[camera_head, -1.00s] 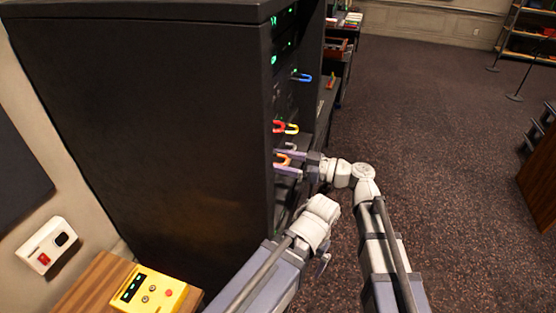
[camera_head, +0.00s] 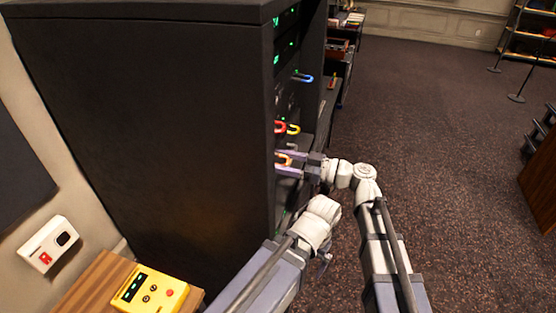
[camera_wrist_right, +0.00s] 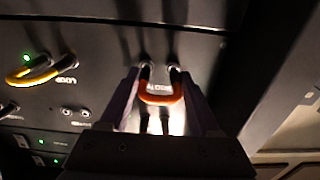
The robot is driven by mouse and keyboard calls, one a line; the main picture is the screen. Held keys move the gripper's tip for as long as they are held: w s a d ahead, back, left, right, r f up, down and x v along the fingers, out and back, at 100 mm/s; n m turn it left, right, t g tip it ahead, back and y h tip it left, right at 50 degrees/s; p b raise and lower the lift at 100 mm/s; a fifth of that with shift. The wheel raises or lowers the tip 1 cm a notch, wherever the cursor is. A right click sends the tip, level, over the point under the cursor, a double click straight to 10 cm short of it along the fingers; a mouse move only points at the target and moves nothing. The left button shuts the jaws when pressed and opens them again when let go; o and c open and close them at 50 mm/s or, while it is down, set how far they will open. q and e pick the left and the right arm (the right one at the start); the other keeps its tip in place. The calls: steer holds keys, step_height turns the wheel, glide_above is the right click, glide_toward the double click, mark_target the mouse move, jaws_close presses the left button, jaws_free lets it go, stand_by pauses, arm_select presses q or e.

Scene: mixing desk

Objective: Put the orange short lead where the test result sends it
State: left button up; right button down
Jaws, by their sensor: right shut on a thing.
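The orange short lead (camera_wrist_right: 160,98) is a small U-shaped loop at the rack panel in the right wrist view. Its two plug ends sit at a pair of sockets; whether they are fully seated I cannot tell. My right gripper (camera_wrist_right: 160,88) is shut on it, with one finger on each side. In the head view the orange lead (camera_head: 284,160) shows between the right gripper's fingers (camera_head: 291,164) at the rack front. My left gripper (camera_head: 323,265) is low in front of the rack, mostly hidden behind its own arm. A yellow tester (camera_head: 150,290) with a dark display lies at lower left.
The tall black rack (camera_head: 140,130) fills the left. A yellow lead (camera_wrist_right: 32,70), a red-and-yellow pair (camera_head: 286,128) and a blue lead (camera_head: 303,78) stick out of its front. The tester rests on a wooden top (camera_head: 85,291). Open carpet (camera_head: 440,150) lies right.

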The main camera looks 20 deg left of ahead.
steer(key=shift+a, duration=0.7)
stand_by(0.6)
jaws_free()
steer(key=shift+d, duration=0.15)
steer(key=shift+s+d, duration=0.15)
steer(key=shift+d, duration=3.65)
steer(key=shift+a, duration=3.65)
steer(key=shift+d, duration=3.95)
